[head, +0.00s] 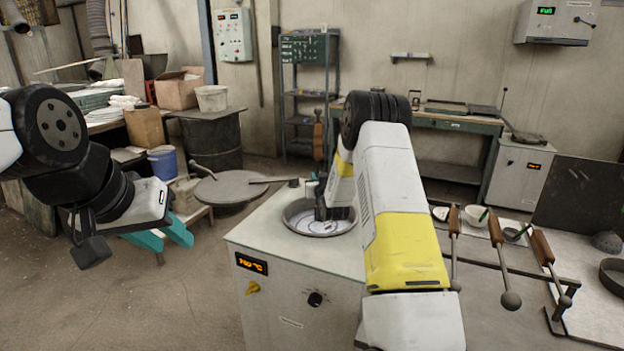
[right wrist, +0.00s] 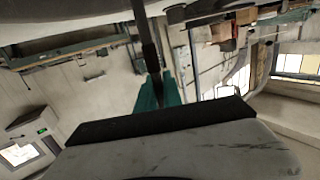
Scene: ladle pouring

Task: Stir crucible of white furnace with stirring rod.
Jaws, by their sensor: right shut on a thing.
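The white furnace (head: 290,285) stands in the middle of the head view, with an orange display on its front. Its round crucible opening (head: 300,226) is in the top and holds a pale, shiny surface. My right gripper, with its teal fingers in the right wrist view (right wrist: 160,92), is shut on the dark stirring rod (right wrist: 148,50). In the head view my right arm reaches over the furnace, and the hand is at the crucible. It hides most of the rod, so its tip's depth cannot be told. My left gripper (head: 163,238) is open and empty, left of the furnace.
Several wooden-handled tools with ball ends (head: 497,232) lie on a rack to the right, near a white bowl (head: 475,215). A round grey lid (head: 230,188) is behind the furnace to the left. A workbench (head: 455,122) stands at the back wall. The floor at front left is clear.

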